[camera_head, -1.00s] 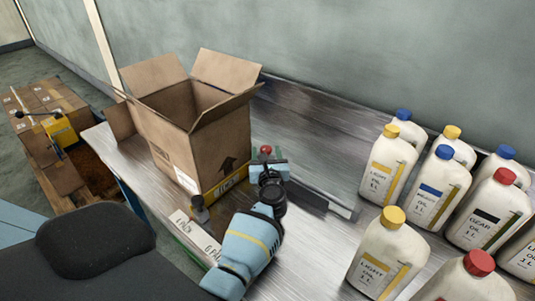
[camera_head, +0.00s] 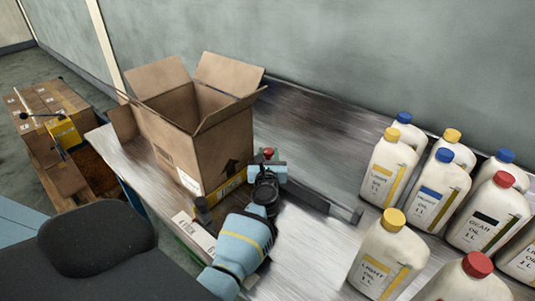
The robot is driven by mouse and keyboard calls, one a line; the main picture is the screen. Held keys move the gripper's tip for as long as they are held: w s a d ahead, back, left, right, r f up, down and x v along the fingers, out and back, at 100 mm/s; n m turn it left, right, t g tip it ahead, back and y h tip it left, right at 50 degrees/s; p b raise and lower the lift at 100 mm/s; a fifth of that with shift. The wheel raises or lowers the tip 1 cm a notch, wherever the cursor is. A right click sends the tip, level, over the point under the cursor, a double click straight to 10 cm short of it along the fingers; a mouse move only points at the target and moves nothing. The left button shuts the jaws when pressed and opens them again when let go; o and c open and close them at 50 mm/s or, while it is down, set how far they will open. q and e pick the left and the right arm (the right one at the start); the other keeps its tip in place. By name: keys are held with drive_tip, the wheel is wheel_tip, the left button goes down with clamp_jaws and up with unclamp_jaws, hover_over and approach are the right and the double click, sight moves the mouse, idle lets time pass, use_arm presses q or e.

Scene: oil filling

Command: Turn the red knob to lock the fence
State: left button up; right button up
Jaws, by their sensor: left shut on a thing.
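The red knob (camera_head: 268,152) shows as a small red tip just beyond my left gripper (camera_head: 267,171), on the metal table right of the open carton. My left gripper is shut on the knob; its fingers and wrist hide most of it. The fence (camera_head: 325,202) appears to be the dark low bar running right from the gripper across the table; its near end is hidden behind the gripper. Whether it is locked cannot be told. My right gripper is not in view.
An open cardboard carton (camera_head: 205,140) stands close left of the gripper. A flat box (camera_head: 194,232) lies at the table's front edge. Several oil bottles (camera_head: 388,165) stand at the right. The metal table (camera_head: 315,140) is clear behind the bar.

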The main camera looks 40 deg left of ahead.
use_arm(q)
drive_tip(key=shift+a+r+m+t+h, duration=0.15)
drive_tip(key=shift+m+t+h, duration=0.25)
drive_tip(key=shift+m+h, duration=0.3)
drive_tip(key=shift+h+p, duration=0.35)
drive_tip(key=shift+h, duration=0.05)
drive_tip(key=shift+s+t, duration=0.1)
drive_tip(key=shift+t, duration=0.2)
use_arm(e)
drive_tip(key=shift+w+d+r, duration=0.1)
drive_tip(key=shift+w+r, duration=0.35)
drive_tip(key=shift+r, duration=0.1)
use_arm(q)
drive_tip(key=shift+f, duration=0.2)
drive_tip(key=o, duration=0.9)
drive_tip(key=shift+o, duration=0.2)
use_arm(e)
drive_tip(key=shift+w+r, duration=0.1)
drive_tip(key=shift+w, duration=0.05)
